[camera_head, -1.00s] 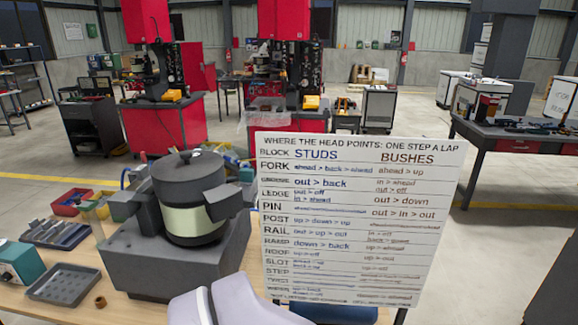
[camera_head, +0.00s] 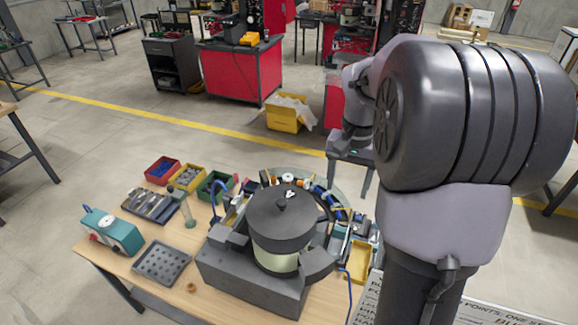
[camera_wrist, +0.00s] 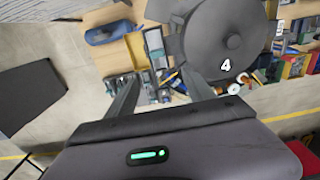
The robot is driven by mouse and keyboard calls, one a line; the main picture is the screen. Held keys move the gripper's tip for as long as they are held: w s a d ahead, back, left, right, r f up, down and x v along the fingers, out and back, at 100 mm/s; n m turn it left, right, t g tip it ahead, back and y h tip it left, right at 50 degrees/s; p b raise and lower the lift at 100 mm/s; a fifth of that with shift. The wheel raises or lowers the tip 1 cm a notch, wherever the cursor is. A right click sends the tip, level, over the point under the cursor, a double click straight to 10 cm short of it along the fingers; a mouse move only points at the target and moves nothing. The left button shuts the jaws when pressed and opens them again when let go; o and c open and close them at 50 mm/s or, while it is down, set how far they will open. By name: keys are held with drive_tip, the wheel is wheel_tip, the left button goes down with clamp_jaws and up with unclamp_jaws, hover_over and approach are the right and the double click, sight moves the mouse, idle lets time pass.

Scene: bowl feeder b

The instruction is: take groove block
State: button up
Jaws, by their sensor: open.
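I cannot pick out the groove block with certainty; the small parts are too small to tell apart. Several coloured small parts (camera_head: 305,183) lie around a ring track behind the lidded dark drum (camera_head: 285,215) of the feeder. In the wrist view the drum (camera_wrist: 225,35) bears a white 4, and a cluster of small parts (camera_wrist: 168,80) shows beside it, between and beyond my fingers. My gripper (camera_head: 348,190) hangs behind and right of the drum, open and empty, apart from the parts. Its two fingers (camera_wrist: 160,90) also show spread in the wrist view.
The bench (camera_head: 135,262) carries a grey perforated tray (camera_head: 162,262), a teal device (camera_head: 112,230), a small brown ring (camera_head: 191,287), and red, yellow and green bins at the back left. A yellow tray (camera_head: 360,262) is right of the drum. A sign board (camera_head: 490,312) stands low at right.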

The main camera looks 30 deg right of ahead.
sight(341, 229)
wheel_tip(341, 229, down, 12)
drive_tip(key=shift+b, duration=0.75)
drive_tip(key=f, duration=0.3)
drive_tip(key=s+f, duration=0.1)
drive_tip(key=f, duration=0.1)
drive_tip(key=shift+a, duration=0.25)
drive_tip(key=shift+d+f, duration=0.1)
drive_tip(key=shift+f, duration=0.2)
clamp_jaws()
